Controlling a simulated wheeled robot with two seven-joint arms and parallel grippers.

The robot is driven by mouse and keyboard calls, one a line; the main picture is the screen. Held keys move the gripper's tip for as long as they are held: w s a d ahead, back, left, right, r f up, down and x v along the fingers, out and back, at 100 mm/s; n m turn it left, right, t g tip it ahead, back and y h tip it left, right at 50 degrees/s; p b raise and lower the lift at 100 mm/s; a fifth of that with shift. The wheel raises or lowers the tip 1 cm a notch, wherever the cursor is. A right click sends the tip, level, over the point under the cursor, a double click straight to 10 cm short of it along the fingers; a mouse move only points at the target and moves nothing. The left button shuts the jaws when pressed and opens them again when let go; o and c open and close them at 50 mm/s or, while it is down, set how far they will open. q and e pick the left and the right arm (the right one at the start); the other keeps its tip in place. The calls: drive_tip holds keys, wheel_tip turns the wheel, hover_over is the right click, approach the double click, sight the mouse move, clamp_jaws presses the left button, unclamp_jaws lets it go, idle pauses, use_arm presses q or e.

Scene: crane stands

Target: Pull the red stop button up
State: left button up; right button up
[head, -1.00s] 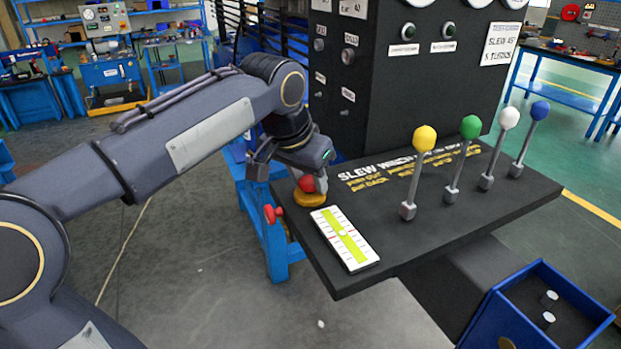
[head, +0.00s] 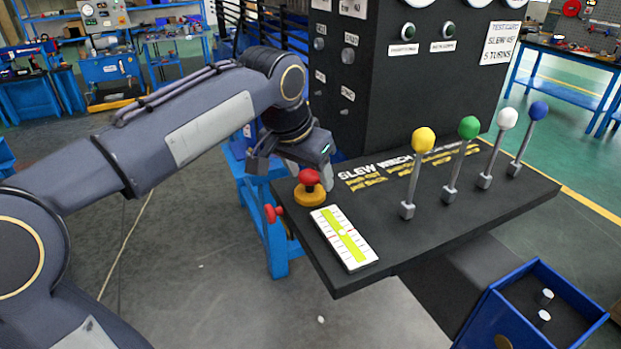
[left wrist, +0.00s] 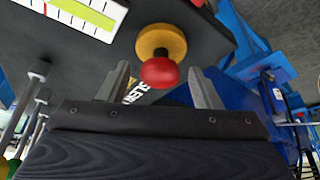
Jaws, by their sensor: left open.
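The red stop button (head: 309,177) is a red knob on a yellow round base (head: 310,195), at the left corner of the black console panel. It also shows in the left wrist view (left wrist: 159,73), with its yellow base (left wrist: 161,41) behind it. My left gripper (head: 302,180) is close behind and above the button in the head view. In the left wrist view my left gripper (left wrist: 165,80) is open, with one finger on each side of the red knob and visible gaps to both. The gripper holds nothing. My right gripper is not in view.
A white gauge with a yellow-green strip (head: 344,238) lies in front of the button. Levers with yellow (head: 424,140), green (head: 469,127), white and blue knobs stand to the right. A second red knob (head: 272,213) sits by the panel's left edge. A blue bin (head: 545,305) is at lower right.

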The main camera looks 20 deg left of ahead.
sight(308, 174)
use_arm(q)
drive_tip(key=shift+r+p, duration=3.45)
drive_tip(key=shift+r, duration=0.1)
drive_tip(key=shift+s+f, duration=0.1)
drive_tip(key=s+d+f+n+t+h+b, duration=0.1)
drive_tip(key=s+d+f+n+h, duration=0.1)
drive_tip(key=s+f, duration=1.6)
drive_tip(key=s+n+h, duration=0.1)
drive_tip(key=s, duration=0.2)
drive_tip(key=shift+s+d+f+n+b, duration=0.15)
drive_tip(key=shift+s+d+n+b, duration=0.05)
drive_tip(key=shift+s+n+b, duration=0.2)
